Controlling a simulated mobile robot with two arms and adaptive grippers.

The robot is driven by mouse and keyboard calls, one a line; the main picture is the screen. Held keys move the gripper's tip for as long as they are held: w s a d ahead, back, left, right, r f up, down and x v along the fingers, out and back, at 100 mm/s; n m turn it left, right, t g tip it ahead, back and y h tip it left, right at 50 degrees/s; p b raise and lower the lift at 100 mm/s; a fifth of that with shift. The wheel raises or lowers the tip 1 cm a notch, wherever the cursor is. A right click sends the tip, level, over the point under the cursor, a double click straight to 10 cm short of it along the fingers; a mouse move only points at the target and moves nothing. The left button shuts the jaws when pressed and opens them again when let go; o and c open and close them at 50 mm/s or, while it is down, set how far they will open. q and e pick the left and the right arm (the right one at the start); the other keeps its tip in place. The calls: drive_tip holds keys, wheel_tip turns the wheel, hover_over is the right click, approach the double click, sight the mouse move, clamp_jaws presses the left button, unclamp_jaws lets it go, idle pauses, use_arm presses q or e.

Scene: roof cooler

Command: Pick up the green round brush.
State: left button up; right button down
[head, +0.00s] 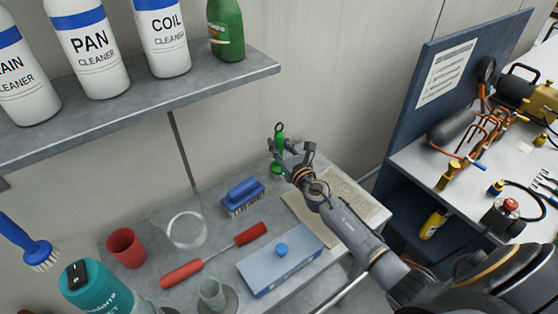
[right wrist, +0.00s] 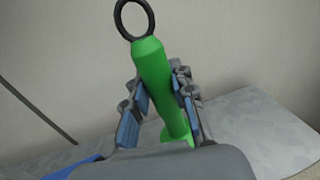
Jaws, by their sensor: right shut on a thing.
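The green round brush (head: 278,134) is at the back of the lower grey shelf, near the wall, with a dark ring at its top. My right gripper (head: 292,153) is around it. In the right wrist view, the brush's green handle (right wrist: 160,85) stands slightly tilted between the blue-padded fingers of my right gripper (right wrist: 157,97), which are shut on it. The ring rises above the fingers. The brush's lower end is partly hidden by the gripper, so I cannot tell whether it touches the shelf. My left gripper is not in view.
A blue brush (head: 243,196), a clear glass bowl (head: 186,230), a red cup (head: 126,247), a red-handled tool (head: 213,256) and a blue-grey box (head: 280,262) crowd the lower shelf (head: 153,210). The upper shelf (head: 130,118) with cleaner bottles overhangs at the left.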

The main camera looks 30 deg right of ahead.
sight(281, 137)
drive_tip(key=shift+r, duration=0.2)
drive_tip(key=shift+r+p, duration=0.65)
drive_tip(key=shift+p, duration=0.15)
wheel_tip(281, 137, up, 2)
drive_tip(key=shift+r+p, duration=0.2)
drive_tip(key=shift+p, duration=0.9)
use_arm(q)
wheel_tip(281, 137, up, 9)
drive_tip(key=p, duration=0.5)
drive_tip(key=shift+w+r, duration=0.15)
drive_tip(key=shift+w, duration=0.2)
use_arm(e)
drive_tip(key=s+a+r, duration=0.2)
drive_tip(key=s+r, duration=0.2)
drive_tip(key=s, duration=0.2)
drive_tip(key=s+a+r, duration=0.2)
drive_tip(key=s+r, duration=0.3)
drive_tip(key=s, duration=0.2)
drive_tip(key=shift+s+a, duration=0.15)
drive_tip(key=shift+a, duration=0.15)
